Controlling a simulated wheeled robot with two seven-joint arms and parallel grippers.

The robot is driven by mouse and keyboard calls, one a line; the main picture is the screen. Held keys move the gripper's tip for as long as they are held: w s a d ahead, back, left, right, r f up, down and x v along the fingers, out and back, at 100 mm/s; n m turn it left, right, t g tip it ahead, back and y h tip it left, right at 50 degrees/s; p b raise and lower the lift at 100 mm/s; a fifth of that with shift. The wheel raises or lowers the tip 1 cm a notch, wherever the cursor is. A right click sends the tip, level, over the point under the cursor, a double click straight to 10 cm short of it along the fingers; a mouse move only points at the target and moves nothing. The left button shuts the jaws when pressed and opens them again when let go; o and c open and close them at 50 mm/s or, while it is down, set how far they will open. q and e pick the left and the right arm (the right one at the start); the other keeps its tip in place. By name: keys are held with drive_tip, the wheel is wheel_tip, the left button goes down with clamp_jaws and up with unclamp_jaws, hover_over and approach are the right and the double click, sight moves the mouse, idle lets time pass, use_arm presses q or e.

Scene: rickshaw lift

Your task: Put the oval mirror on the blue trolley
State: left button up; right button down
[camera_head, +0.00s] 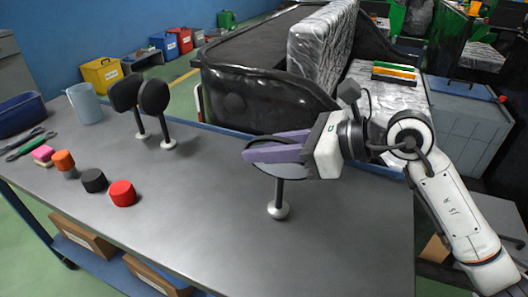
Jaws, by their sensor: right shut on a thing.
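My right gripper (278,150), with purple fingers, is shut on an oval mirror on a short dark stem with a round pale foot (278,210). The fingers hide much of the oval head. The foot shows over the grey tabletop; I cannot tell if it touches. Two more dark oval heads on stems, one at the left (125,94) and one beside it (154,96), stand upright on the table. A grey-topped table (215,225) with a blue frame fills the front; I cannot tell whether it is the blue trolley. My left gripper is not in view.
A red piece (122,194), a black piece (93,181), an orange piece (64,161), a jug (85,104) and a blue bin (20,114) occupy the table's left. Its middle front is clear. A black rickshaw body (262,101) with a wrapped panel (320,48) stands behind.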

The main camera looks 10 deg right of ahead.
drive_tip(key=shift+f, duration=0.35)
drive_tip(key=c, duration=1.5)
unclamp_jaws()
drive_tip(key=shift+c, duration=0.2)
drive_tip(key=v, duration=1.2)
drive_tip(key=shift+b, duration=0.4)
